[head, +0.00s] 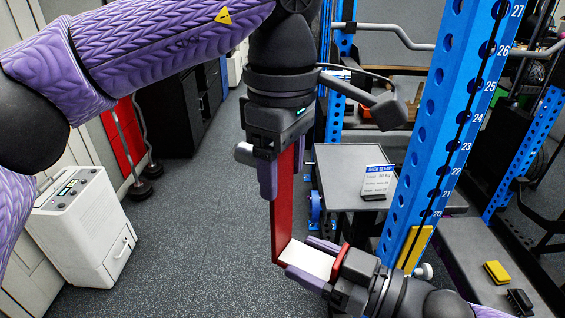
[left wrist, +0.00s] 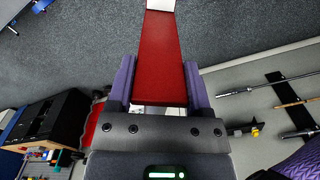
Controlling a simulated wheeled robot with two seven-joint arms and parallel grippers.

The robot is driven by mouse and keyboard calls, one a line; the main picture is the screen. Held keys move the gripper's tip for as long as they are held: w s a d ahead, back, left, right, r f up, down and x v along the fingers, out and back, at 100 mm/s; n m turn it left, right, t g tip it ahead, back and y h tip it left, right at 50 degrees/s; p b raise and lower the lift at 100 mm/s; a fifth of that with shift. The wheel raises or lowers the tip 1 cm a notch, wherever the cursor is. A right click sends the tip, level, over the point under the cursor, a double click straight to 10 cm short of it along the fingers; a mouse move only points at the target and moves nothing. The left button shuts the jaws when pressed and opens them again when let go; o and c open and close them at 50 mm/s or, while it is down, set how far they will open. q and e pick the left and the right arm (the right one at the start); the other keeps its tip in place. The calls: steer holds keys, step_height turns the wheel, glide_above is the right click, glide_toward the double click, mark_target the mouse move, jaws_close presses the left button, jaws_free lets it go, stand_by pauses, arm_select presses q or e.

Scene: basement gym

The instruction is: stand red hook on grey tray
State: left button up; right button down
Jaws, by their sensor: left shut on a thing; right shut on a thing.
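The red hook (head: 284,220) is a long flat red bar that hangs upright, with a white-topped foot (head: 308,260) at its lower end. My left gripper (head: 280,175) points down and is shut on the upper part of the bar. My right gripper (head: 314,262) comes from the lower right and is shut on the foot. In the left wrist view the red hook (left wrist: 162,50) runs away from between my left fingers (left wrist: 160,80), with a white part at its far end. The grey tray (head: 340,165) is a flat surface to the right of the hook, apart from it.
A sign (head: 376,181) stands on the tray. A blue numbered rack post (head: 440,130) rises right of the tray. A yellow block (head: 496,272) and a black block (head: 519,301) lie on a dark surface at lower right. A white appliance (head: 85,230) stands at left; floor between is clear.

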jaws_free()
